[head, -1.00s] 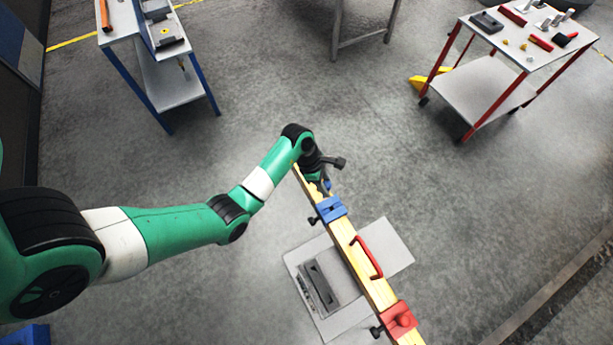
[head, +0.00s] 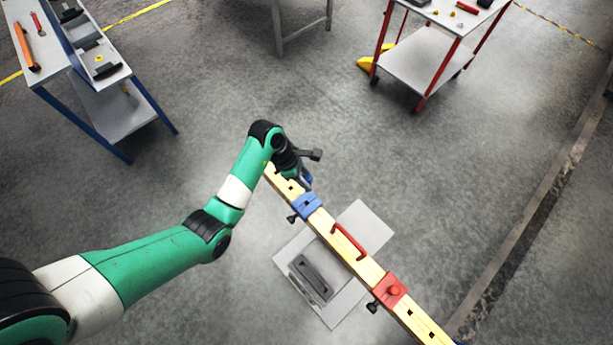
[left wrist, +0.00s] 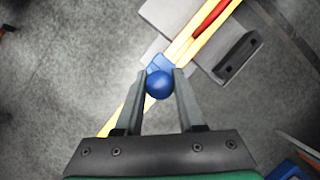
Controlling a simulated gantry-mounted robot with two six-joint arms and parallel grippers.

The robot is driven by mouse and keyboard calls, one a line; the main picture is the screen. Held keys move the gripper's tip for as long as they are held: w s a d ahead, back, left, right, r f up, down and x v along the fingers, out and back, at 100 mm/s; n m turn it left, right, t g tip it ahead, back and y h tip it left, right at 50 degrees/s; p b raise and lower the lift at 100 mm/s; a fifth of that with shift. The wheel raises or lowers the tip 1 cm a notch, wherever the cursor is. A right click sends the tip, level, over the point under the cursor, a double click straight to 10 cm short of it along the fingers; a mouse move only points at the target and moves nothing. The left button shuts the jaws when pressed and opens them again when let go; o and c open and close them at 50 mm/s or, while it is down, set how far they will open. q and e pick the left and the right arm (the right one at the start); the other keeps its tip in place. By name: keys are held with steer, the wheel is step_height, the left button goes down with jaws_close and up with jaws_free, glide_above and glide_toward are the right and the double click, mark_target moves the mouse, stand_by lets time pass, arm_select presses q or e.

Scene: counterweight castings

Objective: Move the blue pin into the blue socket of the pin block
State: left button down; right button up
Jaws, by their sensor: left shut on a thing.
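The blue pin shows in the left wrist view as a round blue knob (left wrist: 159,84) between the two fingertips. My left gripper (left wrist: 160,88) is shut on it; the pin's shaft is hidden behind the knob. In the head view the gripper (head: 305,176) is over the upper end of a long yellow beam, with a bit of blue at its tip. A blue block (head: 307,205) sits on the beam just below the gripper; it also shows just beyond the knob in the left wrist view (left wrist: 158,62). My right gripper is not in view.
A red handle (head: 348,241) is on the beam between the blocks. A grey plate (head: 366,226) with a dark slotted part (head: 312,277) lies under the beam. A blue-legged bench (head: 115,118) and a red-legged cart (head: 420,70) stand behind. Open floor surrounds the beam.

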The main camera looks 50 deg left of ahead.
arm_select(q)
steer(key=shift+r+p, duration=0.7)
steer(key=shift+r, duration=1)
